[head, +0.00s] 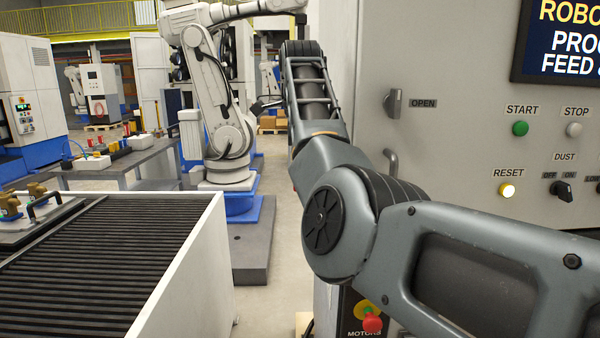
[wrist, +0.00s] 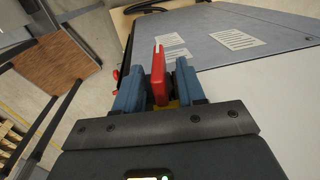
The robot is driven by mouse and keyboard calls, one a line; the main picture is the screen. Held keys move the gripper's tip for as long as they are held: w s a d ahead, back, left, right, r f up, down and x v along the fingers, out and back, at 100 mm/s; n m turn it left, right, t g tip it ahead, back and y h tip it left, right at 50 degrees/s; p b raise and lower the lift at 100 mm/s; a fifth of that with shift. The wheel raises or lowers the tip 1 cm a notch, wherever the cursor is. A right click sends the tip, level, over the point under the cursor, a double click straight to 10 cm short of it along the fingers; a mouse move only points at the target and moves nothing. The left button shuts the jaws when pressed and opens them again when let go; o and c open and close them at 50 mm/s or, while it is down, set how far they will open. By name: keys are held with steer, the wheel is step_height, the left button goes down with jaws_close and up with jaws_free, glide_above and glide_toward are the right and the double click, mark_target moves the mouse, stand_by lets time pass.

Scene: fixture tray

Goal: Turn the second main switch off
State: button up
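In the wrist view a red switch handle (wrist: 158,76) stands up between the two blue fingers of my gripper (wrist: 158,88). The fingers are on either side of it, with a narrow gap showing on the right. Contact on the left side is hard to tell. A bit of yellow shows at the handle's base, which my gripper mostly hides. A smaller red part (wrist: 115,74) shows just left of the left finger. In the head view my gripper and the handle are out of sight, behind my arm and the cabinet.
The grey control cabinet (head: 450,70) stands close at the right, with buttons, an OPEN knob (head: 394,103) and a red motors stop button (head: 372,322). A conveyor (head: 195,265) is at the left. A white robot arm (head: 215,110) stands behind. Floor between them is free.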

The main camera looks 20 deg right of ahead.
steer(key=shift+w+d+f, duration=0.1)
steer(key=shift+d+f, duration=0.05)
steer(key=shift+f, duration=1.05)
steer(key=shift+c, duration=0.3)
jaws_close()
